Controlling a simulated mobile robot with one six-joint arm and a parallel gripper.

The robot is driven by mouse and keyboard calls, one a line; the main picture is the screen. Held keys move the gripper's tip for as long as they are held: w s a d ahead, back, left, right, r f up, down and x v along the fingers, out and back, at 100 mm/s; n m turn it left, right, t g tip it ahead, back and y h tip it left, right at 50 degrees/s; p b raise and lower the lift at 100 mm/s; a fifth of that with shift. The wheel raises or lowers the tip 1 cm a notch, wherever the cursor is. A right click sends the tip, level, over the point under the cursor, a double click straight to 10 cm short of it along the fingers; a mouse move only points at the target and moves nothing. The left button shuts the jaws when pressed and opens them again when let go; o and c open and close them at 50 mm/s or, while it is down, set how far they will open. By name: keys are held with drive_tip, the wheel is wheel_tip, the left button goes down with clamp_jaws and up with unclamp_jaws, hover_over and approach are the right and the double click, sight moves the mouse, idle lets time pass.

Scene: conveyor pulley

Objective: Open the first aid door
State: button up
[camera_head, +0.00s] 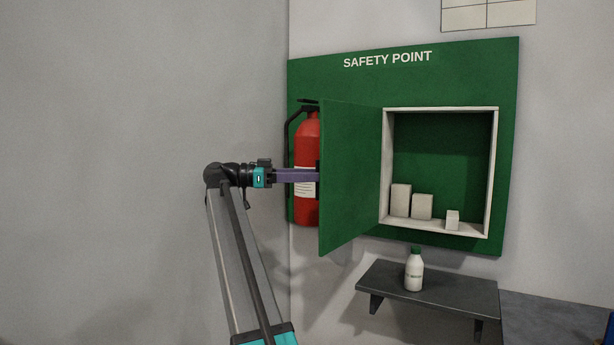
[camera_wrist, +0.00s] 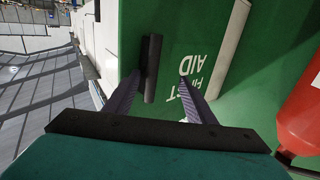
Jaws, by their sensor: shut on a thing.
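The green first aid door (camera_head: 350,178) stands wide open, swung out to the left of the white-framed cabinet (camera_head: 495,170). Its outer face (camera_wrist: 185,28) with white "FIRST AID" lettering fills much of the wrist view. A black bar handle (camera_wrist: 152,65) stands on that face. My gripper (camera_head: 317,175) reaches in from the left to the door's outer side. The exact contact is hard to see.
A red fire extinguisher (camera_head: 306,150) hangs close behind my gripper, left of the door. White boxes (camera_head: 401,200) stand inside the cabinet. A white bottle with a green cap (camera_head: 414,272) stands on a dark shelf (camera_head: 460,297) below. The grey wall at the left is bare.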

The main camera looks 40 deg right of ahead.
drive_tip(key=p+v, duration=0.3)
drive_tip(key=v, duration=1)
drive_tip(key=shift+a, duration=0.25)
